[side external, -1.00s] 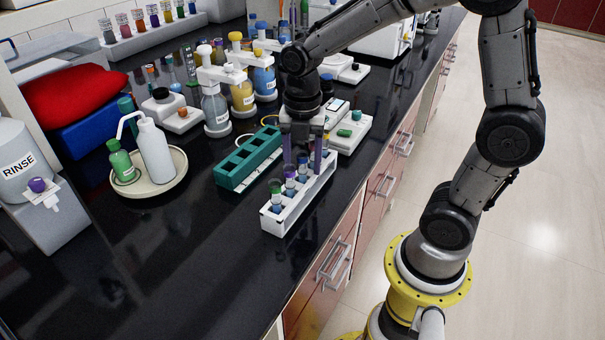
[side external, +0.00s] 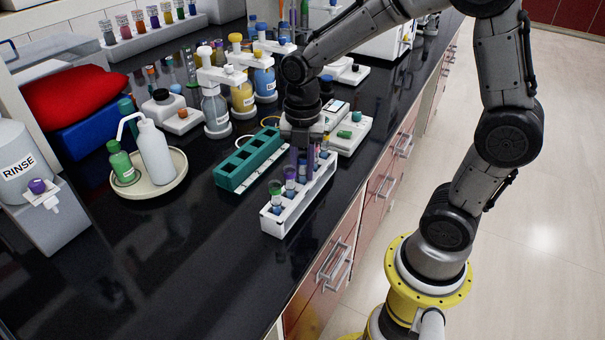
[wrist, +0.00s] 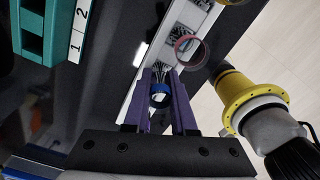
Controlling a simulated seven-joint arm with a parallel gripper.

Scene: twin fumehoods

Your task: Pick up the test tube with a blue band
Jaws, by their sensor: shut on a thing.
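The test tube with a blue band (wrist: 160,87) stands between the two purple fingers of my gripper (wrist: 162,98) in the wrist view. My gripper is shut on it near its top. In the side view my gripper (side external: 303,165) points down into the white test tube rack (side external: 281,222), and its fingers largely hide the blue-banded tube. The wrist view shows a tube with a pinkish-red ring (wrist: 188,50) close by.
A teal rack (side external: 232,178) stands left of the white rack and also shows in the wrist view (wrist: 37,30). A round tray (side external: 170,186) with bottles is farther left. Bottles in a white stand (side external: 215,108) are behind. The front left counter (side external: 170,270) is clear.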

